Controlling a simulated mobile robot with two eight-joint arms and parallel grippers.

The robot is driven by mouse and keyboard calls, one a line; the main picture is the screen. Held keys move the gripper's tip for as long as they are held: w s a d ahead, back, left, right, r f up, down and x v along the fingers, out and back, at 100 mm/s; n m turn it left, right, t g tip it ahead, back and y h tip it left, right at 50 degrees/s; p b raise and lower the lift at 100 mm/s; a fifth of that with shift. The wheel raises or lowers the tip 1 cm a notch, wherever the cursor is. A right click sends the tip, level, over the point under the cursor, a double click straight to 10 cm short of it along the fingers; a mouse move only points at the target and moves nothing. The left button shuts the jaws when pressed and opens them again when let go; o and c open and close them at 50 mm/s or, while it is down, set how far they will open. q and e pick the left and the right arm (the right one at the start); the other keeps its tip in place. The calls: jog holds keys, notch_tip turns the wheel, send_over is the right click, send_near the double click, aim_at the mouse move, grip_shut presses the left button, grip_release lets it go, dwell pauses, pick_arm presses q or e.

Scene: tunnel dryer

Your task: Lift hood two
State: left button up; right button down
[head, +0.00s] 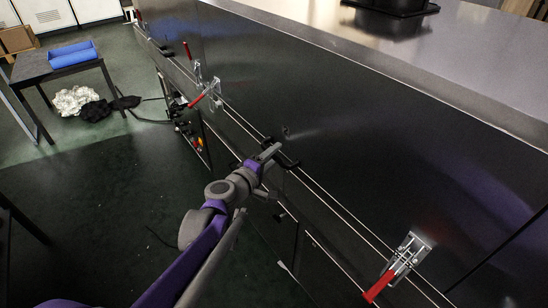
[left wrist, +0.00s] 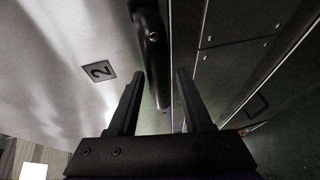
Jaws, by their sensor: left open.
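Hood two is the dark metal panel (head: 340,120) along the dryer's side in the head view. The left wrist view shows its number 2 label (left wrist: 98,71) and a black bar handle (left wrist: 150,45). My left gripper (head: 279,153) is at the lower edge of the hood. In the left wrist view its two black fingers (left wrist: 160,76) stand apart, with nothing held between them. My right gripper is not in view.
Toggle clamps with red handles sit along the hood's lower edge: a near one (head: 400,262) and a farther one (head: 207,93), both handles slanting outward. Another red handle (head: 187,50) stands upright. A table with a blue tray (head: 73,55) is at the far left. The green floor (head: 95,190) is mostly open.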

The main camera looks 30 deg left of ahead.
pick_arm(q)
jog(key=shift+w, duration=0.1)
grip_shut()
dwell(1.4)
